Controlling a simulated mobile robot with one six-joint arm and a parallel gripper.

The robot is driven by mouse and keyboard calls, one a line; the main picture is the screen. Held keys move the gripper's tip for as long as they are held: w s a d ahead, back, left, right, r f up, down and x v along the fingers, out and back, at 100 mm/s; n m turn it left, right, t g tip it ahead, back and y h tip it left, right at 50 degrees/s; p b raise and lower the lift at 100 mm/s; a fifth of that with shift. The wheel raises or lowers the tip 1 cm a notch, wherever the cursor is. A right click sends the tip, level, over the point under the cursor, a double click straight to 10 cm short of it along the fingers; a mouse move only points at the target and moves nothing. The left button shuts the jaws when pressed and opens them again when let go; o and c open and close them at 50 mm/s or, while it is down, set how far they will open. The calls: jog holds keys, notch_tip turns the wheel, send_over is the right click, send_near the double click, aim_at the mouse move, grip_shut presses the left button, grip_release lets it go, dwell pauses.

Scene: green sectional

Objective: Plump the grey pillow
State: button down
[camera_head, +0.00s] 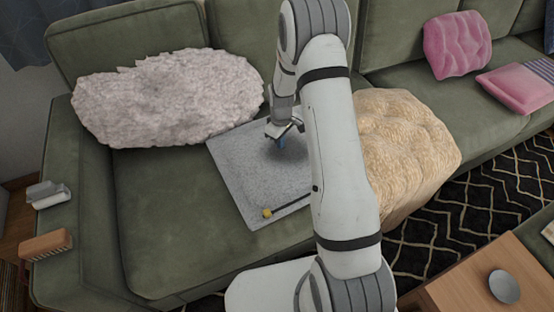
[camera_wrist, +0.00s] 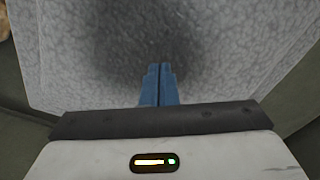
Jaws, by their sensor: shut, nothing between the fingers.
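The grey pillow (camera_head: 237,160) is a flat, light grey square with a mottled surface, lying on the green sofa seat. My arm hides its right part. It fills most of the wrist view (camera_wrist: 75,55), where a dark shadow lies ahead of the fingertips. My gripper (camera_head: 281,143) points down over the pillow's upper middle. Its blue fingers are together with nothing between them, as the wrist view also shows (camera_wrist: 160,68). I cannot tell whether the fingertips touch the pillow.
A fluffy pale pillow (camera_head: 165,98) leans at the left backrest. A beige throw (camera_head: 405,145) is right of my arm. Pink pillows (camera_head: 457,44) sit far right. The left front seat (camera_head: 165,220) is clear.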

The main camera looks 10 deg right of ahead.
dwell(0.3)
jog(key=shift+r+p, duration=0.35)
jog(key=shift+r, duration=0.25)
jog(key=shift+r, duration=0.1)
notch_tip(320, 180, up, 6)
jog(key=p, duration=0.3)
dwell(0.5)
